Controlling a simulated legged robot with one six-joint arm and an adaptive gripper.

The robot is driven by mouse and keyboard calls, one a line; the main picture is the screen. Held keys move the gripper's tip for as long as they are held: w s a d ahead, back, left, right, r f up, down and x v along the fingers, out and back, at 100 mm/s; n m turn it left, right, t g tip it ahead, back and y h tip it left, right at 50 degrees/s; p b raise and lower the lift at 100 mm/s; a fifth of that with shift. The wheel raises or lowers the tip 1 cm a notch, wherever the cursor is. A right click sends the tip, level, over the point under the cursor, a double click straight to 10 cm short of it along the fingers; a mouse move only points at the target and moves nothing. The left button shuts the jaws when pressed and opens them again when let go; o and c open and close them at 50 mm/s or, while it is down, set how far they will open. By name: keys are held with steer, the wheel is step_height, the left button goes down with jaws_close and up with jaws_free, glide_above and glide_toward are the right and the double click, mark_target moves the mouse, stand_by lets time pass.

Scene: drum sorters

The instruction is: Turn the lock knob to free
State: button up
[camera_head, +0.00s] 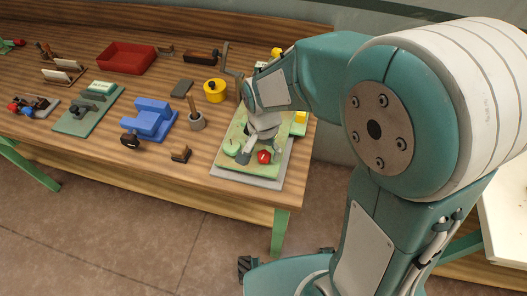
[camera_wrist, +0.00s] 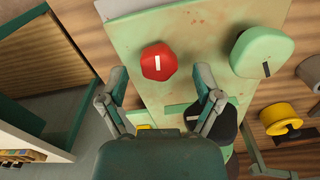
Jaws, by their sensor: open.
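A red faceted knob (camera_wrist: 158,62) with a white line mark sits on a pale green panel (camera_wrist: 190,25) in the wrist view. The line runs nearly up and down in that picture. The knob also shows in the head view (camera_head: 264,157), near the panel's front edge. My gripper (camera_wrist: 160,73) is open and empty, its fingers apart to either side of the knob's lower edge as seen there. I cannot tell its height above the panel. No free or locked label is readable.
A black rounded part (camera_wrist: 222,125) shows partly behind my right finger. On the wooden bench stand a yellow drum (camera_head: 215,91), a grey cup (camera_head: 196,121), a blue fixture (camera_head: 152,118) and a red tray (camera_head: 127,58). The bench's front edge is close to the panel.

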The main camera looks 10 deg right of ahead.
steer(key=shift+f, duration=0.5)
steer(key=c, duration=1.1)
steer(key=shift+c, duration=0.2)
